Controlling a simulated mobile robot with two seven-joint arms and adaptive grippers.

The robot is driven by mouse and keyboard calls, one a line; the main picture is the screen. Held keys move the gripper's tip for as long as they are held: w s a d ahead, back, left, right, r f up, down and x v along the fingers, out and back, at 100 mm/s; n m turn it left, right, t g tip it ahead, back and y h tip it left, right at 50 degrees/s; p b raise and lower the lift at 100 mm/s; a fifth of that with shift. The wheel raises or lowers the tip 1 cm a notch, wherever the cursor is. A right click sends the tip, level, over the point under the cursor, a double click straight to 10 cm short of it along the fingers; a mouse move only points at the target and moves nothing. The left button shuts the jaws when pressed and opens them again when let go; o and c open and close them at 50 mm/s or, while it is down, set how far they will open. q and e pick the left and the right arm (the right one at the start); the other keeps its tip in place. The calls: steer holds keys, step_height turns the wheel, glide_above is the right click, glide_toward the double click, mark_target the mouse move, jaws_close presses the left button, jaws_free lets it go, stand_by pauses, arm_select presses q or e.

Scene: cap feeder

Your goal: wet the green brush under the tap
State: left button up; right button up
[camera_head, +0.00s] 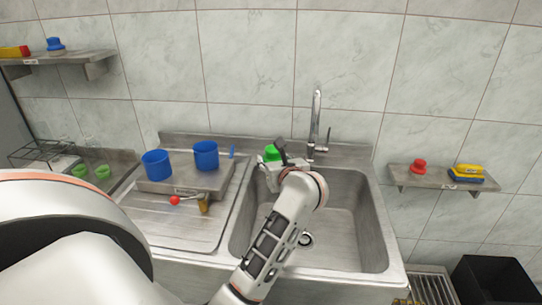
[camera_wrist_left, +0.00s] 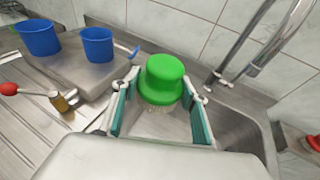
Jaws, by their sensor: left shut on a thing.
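The green brush (camera_head: 271,152) shows at the back left of the sink basin (camera_head: 345,215), left of the tap (camera_head: 316,120). My left gripper (camera_head: 281,157) is shut on it, and my wrist hides part of it in the head view. In the left wrist view, the round green brush (camera_wrist_left: 164,76) sits between the two fingers of my left gripper (camera_wrist_left: 158,90), with pale bristles below its cap. The tap (camera_wrist_left: 243,45) stands to the right of the brush there, apart from it. No water stream can be made out. My right gripper is not in view.
Two blue cups (camera_head: 157,164) stand on a raised metal board (camera_head: 180,188) left of the basin. A red-knobbed tool (camera_head: 175,200) lies in front of them. A right wall shelf (camera_head: 430,179) holds a red brush (camera_head: 418,166) and sponges (camera_head: 467,172). A black bin (camera_head: 495,280) stands lower right.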

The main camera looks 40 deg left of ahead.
arm_select(q)
steer(key=shift+w+d+f, duration=0.15)
steer(key=shift+w+d, duration=0.4)
steer(key=shift+w, duration=0.35)
steer(key=w+d+f+b, duration=0.2)
steer(key=w+d+b, duration=0.3)
steer(key=w, duration=0.5)
steer(key=shift+w+f+b, duration=0.2)
steer(key=shift+w+b, duration=0.1)
steer(key=shift+w, duration=0.1)
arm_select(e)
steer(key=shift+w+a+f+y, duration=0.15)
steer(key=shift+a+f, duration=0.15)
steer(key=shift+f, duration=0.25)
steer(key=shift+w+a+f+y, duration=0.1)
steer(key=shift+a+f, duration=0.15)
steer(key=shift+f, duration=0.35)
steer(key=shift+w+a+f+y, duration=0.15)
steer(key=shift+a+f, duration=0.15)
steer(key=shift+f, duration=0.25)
arm_select(q)
steer(key=shift+s, duration=0.1)
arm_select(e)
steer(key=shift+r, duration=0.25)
